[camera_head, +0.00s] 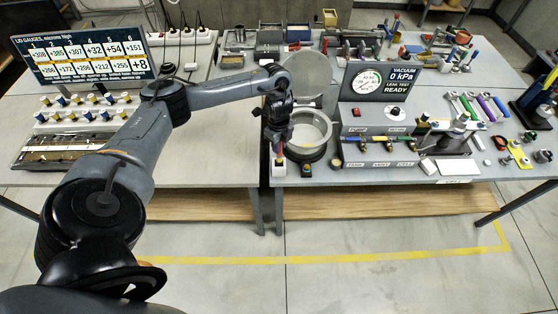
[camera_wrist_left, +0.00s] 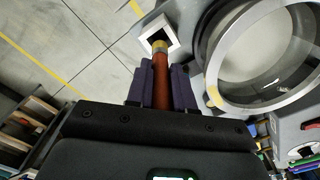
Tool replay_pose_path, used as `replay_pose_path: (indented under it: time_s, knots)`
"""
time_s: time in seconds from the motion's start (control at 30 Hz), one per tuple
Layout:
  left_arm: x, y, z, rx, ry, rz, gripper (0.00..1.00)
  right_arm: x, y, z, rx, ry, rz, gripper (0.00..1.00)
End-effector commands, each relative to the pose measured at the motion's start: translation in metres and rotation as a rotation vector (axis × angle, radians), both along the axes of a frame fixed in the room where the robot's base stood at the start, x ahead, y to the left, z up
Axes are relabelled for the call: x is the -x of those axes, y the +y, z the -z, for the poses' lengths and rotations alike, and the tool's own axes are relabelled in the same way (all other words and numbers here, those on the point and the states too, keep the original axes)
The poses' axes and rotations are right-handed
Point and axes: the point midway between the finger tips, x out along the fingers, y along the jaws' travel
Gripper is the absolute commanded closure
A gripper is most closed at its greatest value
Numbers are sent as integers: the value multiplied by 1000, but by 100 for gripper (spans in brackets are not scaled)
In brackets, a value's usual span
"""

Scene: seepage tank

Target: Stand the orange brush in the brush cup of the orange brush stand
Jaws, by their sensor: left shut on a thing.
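My left gripper (camera_head: 278,140) is shut on the orange brush (camera_wrist_left: 161,80), near the front edge of the right-hand table. In the left wrist view, the dark fingers of my left gripper (camera_wrist_left: 162,88) lie on both sides of its orange-brown handle. The brush's yellowish band points at the dark square opening of a white brush cup (camera_wrist_left: 145,32). I cannot tell whether the tip is inside the cup or just above it. In the head view this pale cup (camera_head: 278,171) stands below the gripper. My right gripper is not in view.
A round metal vessel (camera_head: 325,130) stands close to the right of the gripper, with its lid (camera_head: 307,68) raised behind. A small dark block with a yellow mark (camera_head: 306,170) sits beside the cup. The grey vacuum box (camera_head: 372,116) is further right. The floor in front is clear.

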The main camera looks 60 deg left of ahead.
Motion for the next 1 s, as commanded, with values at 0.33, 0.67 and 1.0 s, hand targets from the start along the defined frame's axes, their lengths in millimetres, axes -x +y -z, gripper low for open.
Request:
replay_pose_path:
  time_s: [0.33, 0.67, 1.0]
  knots:
    - [0, -1, 38, 1, 3, -1, 100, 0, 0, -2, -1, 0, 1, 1]
    - [0, 0, 68, 0, 1, 0, 100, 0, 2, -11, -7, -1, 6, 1]
    - [0, 0, 71, 0, 1, 0, 100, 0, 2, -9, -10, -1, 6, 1]
